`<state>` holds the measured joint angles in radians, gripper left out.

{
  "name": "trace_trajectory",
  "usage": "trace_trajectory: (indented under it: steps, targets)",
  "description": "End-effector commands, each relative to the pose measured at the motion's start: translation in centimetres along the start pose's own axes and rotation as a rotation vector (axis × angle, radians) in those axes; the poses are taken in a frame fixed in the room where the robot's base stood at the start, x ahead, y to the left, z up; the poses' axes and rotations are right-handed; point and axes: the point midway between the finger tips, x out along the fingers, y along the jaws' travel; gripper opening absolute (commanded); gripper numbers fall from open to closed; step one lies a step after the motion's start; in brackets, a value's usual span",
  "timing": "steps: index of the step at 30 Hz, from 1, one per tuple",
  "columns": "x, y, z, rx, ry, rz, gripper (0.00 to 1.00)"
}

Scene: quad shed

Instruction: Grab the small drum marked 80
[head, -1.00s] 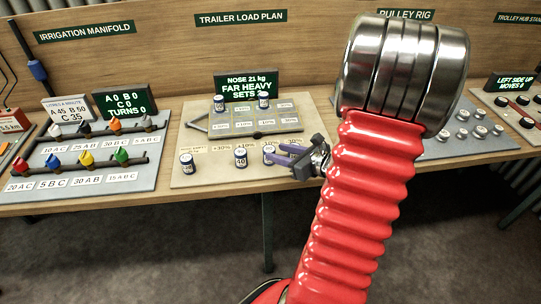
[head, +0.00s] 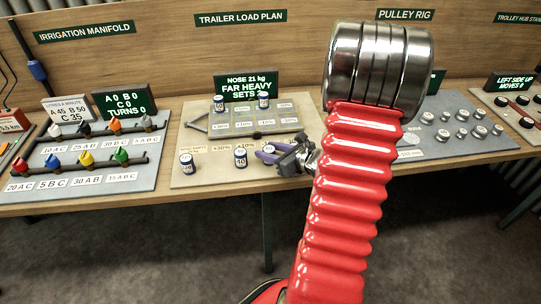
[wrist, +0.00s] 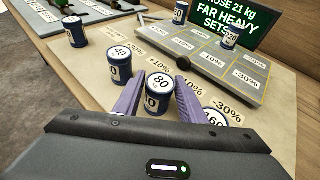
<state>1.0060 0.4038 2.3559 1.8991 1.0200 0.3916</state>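The small drum marked 80 (wrist: 159,94) is a white-topped, dark blue drum standing upright on the trailer load plan board. My gripper (wrist: 160,88) is open, with one purple finger on each side of the drum's near part. Small gaps seem to show between fingers and drum, so it is not gripped. In the head view my gripper (head: 264,154) reaches in from the right, low over the board. The 80 drum (head: 269,150) is partly hidden there by the gripper.
The drum marked 40 (wrist: 118,53) stands close to the left finger. Another drum marked 160 (wrist: 213,119) is close to the right finger. A further drum (head: 187,163) stands at the board's left. Two drums (head: 219,103) (head: 264,101) stand on the raised grey deck (head: 240,128).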

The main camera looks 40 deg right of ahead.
Motion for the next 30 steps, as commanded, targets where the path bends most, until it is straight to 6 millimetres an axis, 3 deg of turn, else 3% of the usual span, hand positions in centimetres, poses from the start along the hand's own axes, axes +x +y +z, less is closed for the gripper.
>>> trace_trajectory:
  steps: [12,24,30]
  targets:
    - [-0.04,0.01,0.01,0.000,0.000,0.000,0.36]
    - [-0.05,0.01,0.01,0.000,0.000,0.000,0.08]
    - [-0.06,0.00,0.03,-0.001,0.000,0.000,0.08]
